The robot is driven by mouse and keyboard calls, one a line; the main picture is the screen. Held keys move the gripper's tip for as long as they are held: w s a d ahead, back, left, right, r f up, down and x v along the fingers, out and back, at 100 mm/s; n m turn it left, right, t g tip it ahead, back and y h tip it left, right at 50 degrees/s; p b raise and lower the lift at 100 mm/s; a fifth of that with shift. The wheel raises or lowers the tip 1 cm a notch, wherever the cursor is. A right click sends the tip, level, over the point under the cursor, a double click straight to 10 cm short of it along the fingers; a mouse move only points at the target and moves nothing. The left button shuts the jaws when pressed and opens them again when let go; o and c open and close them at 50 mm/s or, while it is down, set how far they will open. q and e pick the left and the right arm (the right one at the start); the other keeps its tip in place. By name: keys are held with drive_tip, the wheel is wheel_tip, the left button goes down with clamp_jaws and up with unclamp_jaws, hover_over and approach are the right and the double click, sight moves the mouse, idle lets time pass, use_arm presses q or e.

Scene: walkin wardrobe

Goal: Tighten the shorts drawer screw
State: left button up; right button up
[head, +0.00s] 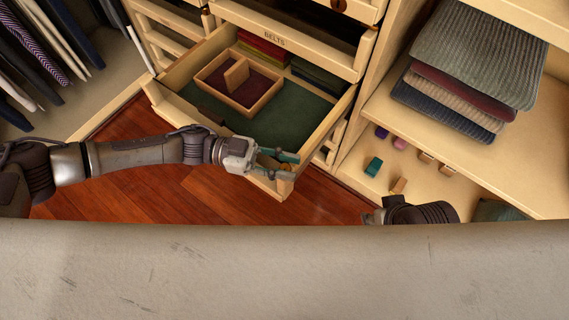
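An open drawer (215,117) with a green lining sits below the drawer marked BELTS; no label shows on the open one. My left gripper (288,167) is at the front right corner of this drawer. Its two fingers are apart, and a small brass-coloured piece, perhaps the screw, shows between them. I cannot tell whether the fingers touch it, and the screw itself is not clear. My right gripper (375,216) is low in the view at the right, mostly hidden by my body, and its fingers cannot be made out.
The open drawer holds a divided wooden box (213,79) and folded clothes (263,47). The BELTS drawer (290,42) is above. Folded knitwear (477,50) lies on the right shelf, with small coloured blocks (374,167) below. Clothes hang at left. Reddish wood floor (190,192) is clear.

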use_arm(q)
drive_tip(key=shift+o, duration=1.5)
drive_tip(key=shift+f, duration=0.1)
drive_tip(key=v, duration=1.2)
